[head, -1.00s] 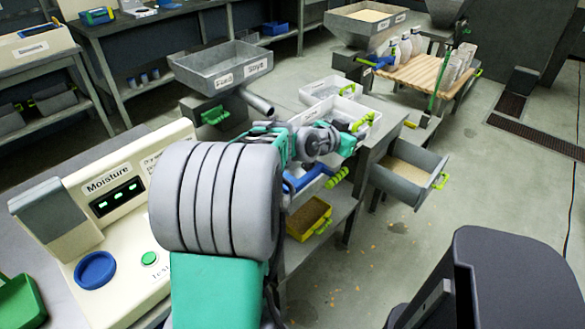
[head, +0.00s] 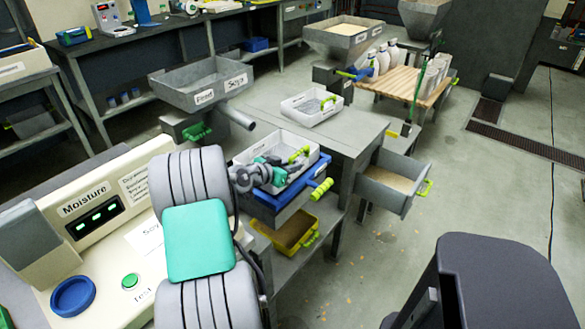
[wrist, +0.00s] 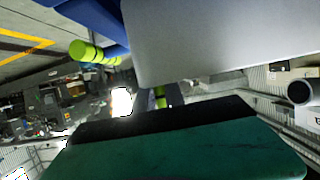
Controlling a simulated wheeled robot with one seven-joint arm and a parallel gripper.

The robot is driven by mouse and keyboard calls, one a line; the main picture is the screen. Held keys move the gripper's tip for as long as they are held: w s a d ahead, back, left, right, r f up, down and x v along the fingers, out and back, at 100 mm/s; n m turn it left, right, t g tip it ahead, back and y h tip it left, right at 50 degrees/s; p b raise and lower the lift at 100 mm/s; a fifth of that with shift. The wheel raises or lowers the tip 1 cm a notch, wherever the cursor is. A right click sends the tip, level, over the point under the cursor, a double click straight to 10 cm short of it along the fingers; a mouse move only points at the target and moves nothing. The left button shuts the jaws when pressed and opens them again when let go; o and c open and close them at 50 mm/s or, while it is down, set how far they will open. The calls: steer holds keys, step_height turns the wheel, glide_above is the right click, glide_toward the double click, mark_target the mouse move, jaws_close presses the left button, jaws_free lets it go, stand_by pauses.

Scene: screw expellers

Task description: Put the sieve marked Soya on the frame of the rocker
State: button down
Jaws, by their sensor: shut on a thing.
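A white sieve tray (head: 316,159) with a lime handle is at my gripper (head: 276,171), over the blue frame of the rocker (head: 293,203). The frame has a lime grip at its right corner. I cannot tell whether the tray rests on the frame or hangs just above it. My gripper is shut on the sieve, though its fingertips are hard to make out; no label on the tray is readable. A second white sieve (head: 300,112) lies on the grey table behind. The wrist view shows a blue part with a lime grip (wrist: 88,51) and a large grey surface close up.
A grey hopper tray (head: 210,95) with a spout stands behind the rocker. A yellow bin (head: 285,245) sits below it. A grey drawer with grain (head: 400,180) juts out at the right. The moisture machine (head: 110,225) is close at left.

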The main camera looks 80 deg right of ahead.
steer(key=shift+f, duration=0.45)
steer(key=c, duration=1.4)
jaws_free()
steer(key=shift+s+r, duration=0.1)
steer(key=v, duration=0.7)
steer(key=shift+a+r, duration=0.15)
steer(key=shift+a, duration=0.05)
